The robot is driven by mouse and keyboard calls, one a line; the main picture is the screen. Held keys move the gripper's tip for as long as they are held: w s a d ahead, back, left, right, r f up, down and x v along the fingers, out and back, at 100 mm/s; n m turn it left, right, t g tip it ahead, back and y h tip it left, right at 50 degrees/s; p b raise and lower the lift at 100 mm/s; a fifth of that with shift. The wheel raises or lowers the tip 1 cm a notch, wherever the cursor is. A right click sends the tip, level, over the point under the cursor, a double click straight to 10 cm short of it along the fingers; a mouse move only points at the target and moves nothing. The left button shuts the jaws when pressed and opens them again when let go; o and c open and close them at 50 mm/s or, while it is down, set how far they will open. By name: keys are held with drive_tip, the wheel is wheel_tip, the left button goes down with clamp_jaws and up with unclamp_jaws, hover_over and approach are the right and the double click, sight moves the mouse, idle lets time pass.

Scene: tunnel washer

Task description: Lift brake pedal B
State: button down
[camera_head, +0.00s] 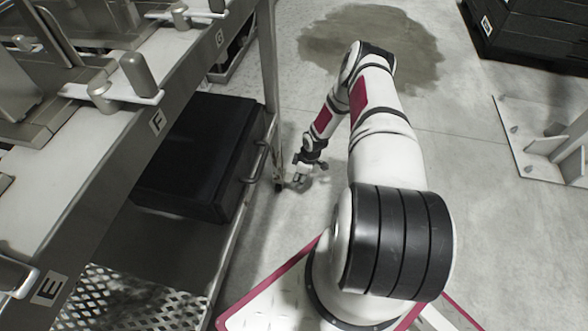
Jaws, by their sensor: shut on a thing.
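My gripper (301,174) is low beside the foot of the steel rack, close to the floor. It is shut on a small grey metal part at the caster (280,184), which I take to be brake pedal B. The pedal is mostly hidden by the fingers and too small to make out in detail. No letter B can be read there. I cannot tell how far the pedal is tilted.
The steel rack (148,150) with labels E, F and G fills the left side. A black case (197,158) with a side handle sits on its lower shelf. A floor bracket (545,140) and black crates (525,35) are at right. The floor between is clear, with a dark stain (385,45).

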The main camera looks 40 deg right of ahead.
drive_tip(key=shift+w+a+r+g+h, duration=0.1)
drive_tip(key=shift+a+r+g+h, duration=0.15)
drive_tip(key=shift+r+g+h, duration=0.65)
drive_tip(key=shift+f, duration=0.25)
drive_tip(key=c, duration=1)
unclamp_jaws()
drive_tip(key=shift+o, duration=0.2)
drive_tip(key=shift+w, duration=0.1)
wheel_tip(320, 180, up, 12)
